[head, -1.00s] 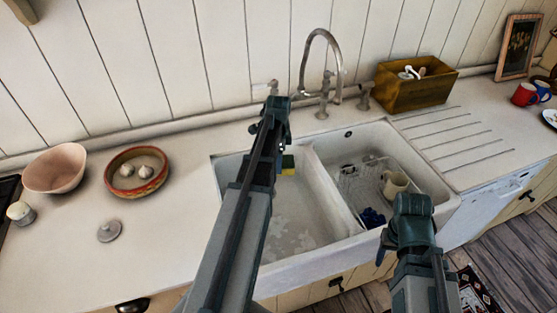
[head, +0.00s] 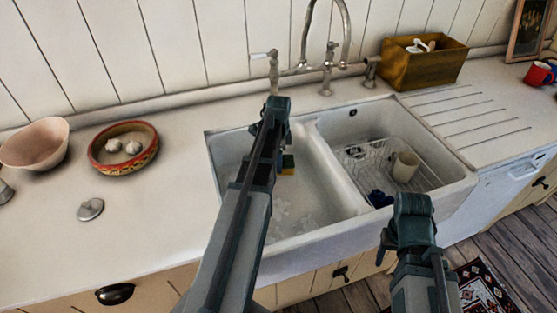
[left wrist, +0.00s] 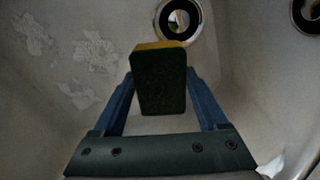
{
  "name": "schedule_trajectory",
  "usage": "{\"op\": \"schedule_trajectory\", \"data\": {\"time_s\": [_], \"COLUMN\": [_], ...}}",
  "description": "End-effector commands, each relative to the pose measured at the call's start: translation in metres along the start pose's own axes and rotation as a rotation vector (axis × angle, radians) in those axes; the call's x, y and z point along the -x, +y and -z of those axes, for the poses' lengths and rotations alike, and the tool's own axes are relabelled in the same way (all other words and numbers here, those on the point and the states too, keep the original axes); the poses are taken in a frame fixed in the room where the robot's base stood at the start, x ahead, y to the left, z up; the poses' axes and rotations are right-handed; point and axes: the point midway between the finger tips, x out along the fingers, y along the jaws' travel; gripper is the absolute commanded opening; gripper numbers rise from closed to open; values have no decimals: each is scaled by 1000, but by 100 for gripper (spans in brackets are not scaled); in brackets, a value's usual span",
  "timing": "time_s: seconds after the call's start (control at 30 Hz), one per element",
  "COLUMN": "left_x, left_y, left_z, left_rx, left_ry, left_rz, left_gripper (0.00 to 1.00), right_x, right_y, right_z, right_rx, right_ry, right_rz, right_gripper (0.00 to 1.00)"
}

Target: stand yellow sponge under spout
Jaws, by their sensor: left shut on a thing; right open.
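The yellow sponge (head: 288,161) has a dark green face. It shows at the back of the left basin in the head view, partly hidden by my left arm. In the left wrist view my left gripper (left wrist: 162,88) is shut on the sponge (left wrist: 160,85), one blue finger on each side, with its dark face toward the camera and a yellow edge at the top. The spout (head: 346,30) is a tall arched metal tap behind the sink, its top cut off by the frame. My right gripper (head: 384,252) is open and empty in front of the right basin.
The white double sink (head: 325,192) has a middle divider. The right basin holds a wire rack (head: 360,160), a cream mug (head: 404,166) and a blue item (head: 380,198). A wooden box (head: 425,68) stands behind. A bowl with garlic (head: 123,168) sits left. Drain holes (left wrist: 180,20) show beyond the sponge.

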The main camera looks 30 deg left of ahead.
Motion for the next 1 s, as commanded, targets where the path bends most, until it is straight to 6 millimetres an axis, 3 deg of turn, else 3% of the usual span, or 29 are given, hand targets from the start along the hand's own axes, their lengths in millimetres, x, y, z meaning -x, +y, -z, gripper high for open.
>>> {"op": "schedule_trajectory", "data": {"time_s": [0.03,0.4,0.87,0.9,1.0], "left_x": [-12,-52,-58,-58,-58], "left_y": [0,0,0,0,0], "left_z": [0,0,0,0,0], "left_rx": [0,0,0,0,0], "left_ry": [0,0,0,0,0], "left_rz": [0,0,0,0,0], "left_gripper": [25,25,25,83,100], "right_x": [-12,-52,-58,-58,-58], "right_y": [-1,-5,-6,-6,-6], "right_z": [1,3,3,3,3], "right_rx": [0,1,1,1,1], "right_ry": [0,0,0,0,0], "right_rz": [0,0,0,0,0], "right_gripper": [56,56,56,56,56]}}
